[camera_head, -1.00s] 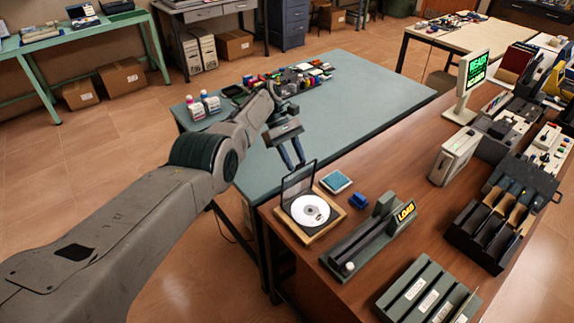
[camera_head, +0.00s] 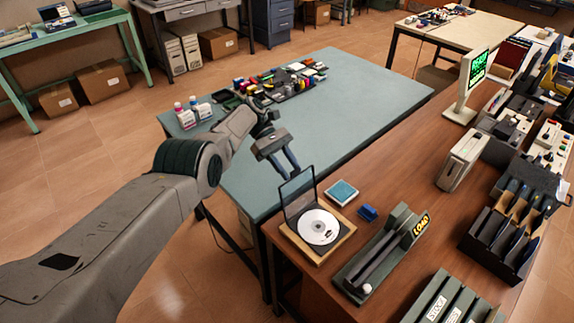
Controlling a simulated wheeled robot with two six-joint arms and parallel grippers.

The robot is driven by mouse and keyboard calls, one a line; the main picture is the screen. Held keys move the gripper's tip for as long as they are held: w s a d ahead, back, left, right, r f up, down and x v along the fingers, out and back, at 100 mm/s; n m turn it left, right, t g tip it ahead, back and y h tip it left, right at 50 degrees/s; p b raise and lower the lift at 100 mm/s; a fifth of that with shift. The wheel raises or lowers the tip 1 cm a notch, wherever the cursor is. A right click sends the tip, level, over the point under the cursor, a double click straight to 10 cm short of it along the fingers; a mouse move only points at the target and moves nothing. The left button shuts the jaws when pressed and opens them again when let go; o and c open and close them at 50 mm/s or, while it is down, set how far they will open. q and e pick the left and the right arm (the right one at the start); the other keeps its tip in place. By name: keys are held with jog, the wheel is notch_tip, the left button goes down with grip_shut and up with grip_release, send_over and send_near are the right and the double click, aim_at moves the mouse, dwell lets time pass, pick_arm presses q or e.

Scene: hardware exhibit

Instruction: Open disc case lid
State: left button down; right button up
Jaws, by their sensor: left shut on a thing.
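The disc case (camera_head: 288,222) sits on a wooden tray (camera_head: 333,246) at the near left corner of the brown table. Its dark, see-through lid (camera_head: 299,193) stands up, raised from the base along the back left side. A silvery-white disc (camera_head: 318,227) lies flat in the base. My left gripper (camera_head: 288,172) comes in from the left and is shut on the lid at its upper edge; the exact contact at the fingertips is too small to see. My right gripper is not in view.
A light blue square pad (camera_head: 341,191) and a small blue block (camera_head: 367,213) lie behind the case. Bottles (camera_head: 187,112) stand on the teal table (camera_head: 345,95).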

pick_arm(q)
jog(key=shift+s+a+f, duration=0.1)
jog(key=shift+a+f, duration=0.05)
jog(key=shift+f, duration=0.35)
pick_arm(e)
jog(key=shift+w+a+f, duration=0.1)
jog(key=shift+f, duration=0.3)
pick_arm(q)
jog(key=c, duration=1.2)
grip_release()
jog(key=shift+o, duration=1)
jog(key=shift+r, duration=0.1)
jog(key=shift+w+r, duration=0.1)
jog(key=shift+w, duration=0.1)
